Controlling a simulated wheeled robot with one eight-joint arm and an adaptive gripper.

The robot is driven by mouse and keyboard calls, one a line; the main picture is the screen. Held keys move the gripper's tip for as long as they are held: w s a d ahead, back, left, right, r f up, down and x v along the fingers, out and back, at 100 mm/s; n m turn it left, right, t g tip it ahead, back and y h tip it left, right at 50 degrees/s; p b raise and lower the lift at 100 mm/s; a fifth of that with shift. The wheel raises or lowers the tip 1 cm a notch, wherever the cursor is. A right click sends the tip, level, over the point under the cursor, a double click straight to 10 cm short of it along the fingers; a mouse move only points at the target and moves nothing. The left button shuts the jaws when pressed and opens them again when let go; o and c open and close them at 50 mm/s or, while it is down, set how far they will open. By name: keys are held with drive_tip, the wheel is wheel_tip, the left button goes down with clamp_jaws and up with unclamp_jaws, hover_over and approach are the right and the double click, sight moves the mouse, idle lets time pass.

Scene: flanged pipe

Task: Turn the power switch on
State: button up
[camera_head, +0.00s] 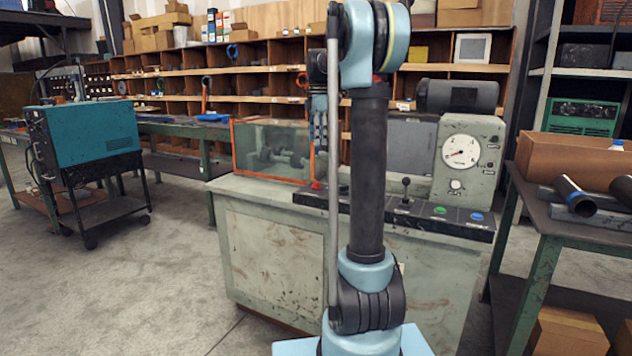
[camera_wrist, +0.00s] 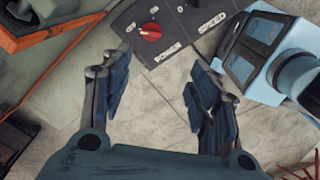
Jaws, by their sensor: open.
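The power switch (camera_wrist: 151,31) is a red round knob on a dark panel, with the word POWER beside it. It shows in the wrist view at the top, just beyond my fingertips. In the head view the red knob (camera_head: 316,186) sits at the left end of the panel (camera_head: 425,214) on the bench. My gripper (camera_wrist: 160,65) is open and empty, its two blue-padded fingers apart and pointing toward the knob. In the head view my gripper (camera_head: 319,130) hangs above the knob, partly hidden by my arm. No contact shows. I cannot tell the knob's setting.
A SPEED label (camera_wrist: 212,22) lies right of the knob. An orange-framed glass box (camera_head: 272,151) stands close left of the panel. A lever (camera_head: 406,189), a green button (camera_head: 439,210) and a blue button (camera_head: 477,217) are farther right. A gauge housing (camera_head: 466,160) stands behind.

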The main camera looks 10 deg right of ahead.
drive_tip(key=w, duration=0.2)
drive_tip(key=n, duration=0.1)
approach(317, 181)
drive_tip(key=f, duration=0.8)
drive_tip(key=shift+w+f, duration=0.2)
drive_tip(key=shift+f, duration=0.15)
drive_tip(key=c, duration=1.1)
